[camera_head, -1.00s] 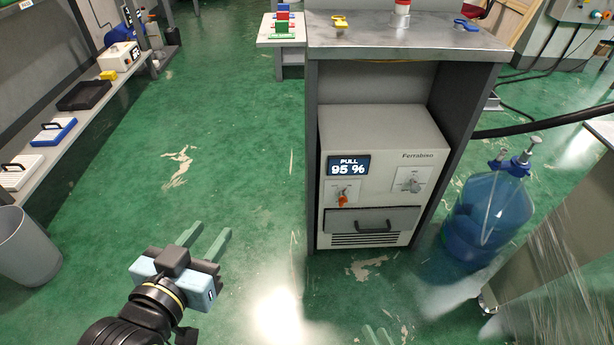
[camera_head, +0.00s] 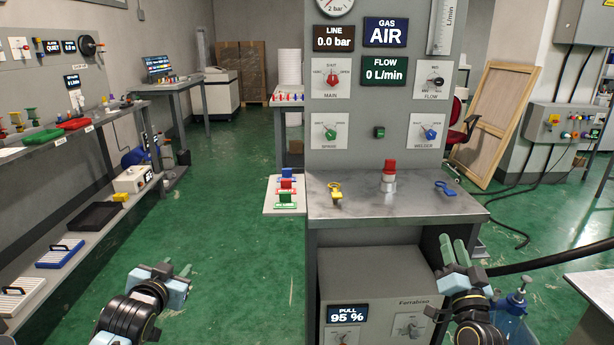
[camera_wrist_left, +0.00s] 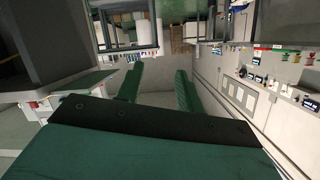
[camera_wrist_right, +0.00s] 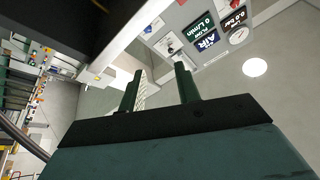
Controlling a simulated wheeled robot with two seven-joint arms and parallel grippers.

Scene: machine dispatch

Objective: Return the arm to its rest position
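My left gripper (camera_head: 177,268) is at the lower left of the head view, over the green floor, clear of the shelves. In the left wrist view its two green fingers (camera_wrist_left: 158,85) stand apart with nothing between them. My right gripper (camera_head: 460,250) is at the lower right of the head view, in front of the right side of the machine bench. In the right wrist view its green fingers (camera_wrist_right: 160,90) are also apart and empty. Neither gripper touches anything that I can see.
A gas panel (camera_head: 380,120) rises behind. A blue bottle (camera_head: 513,303) stands by my right gripper. Shelves (camera_head: 100,215) line the left; the floor between is free.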

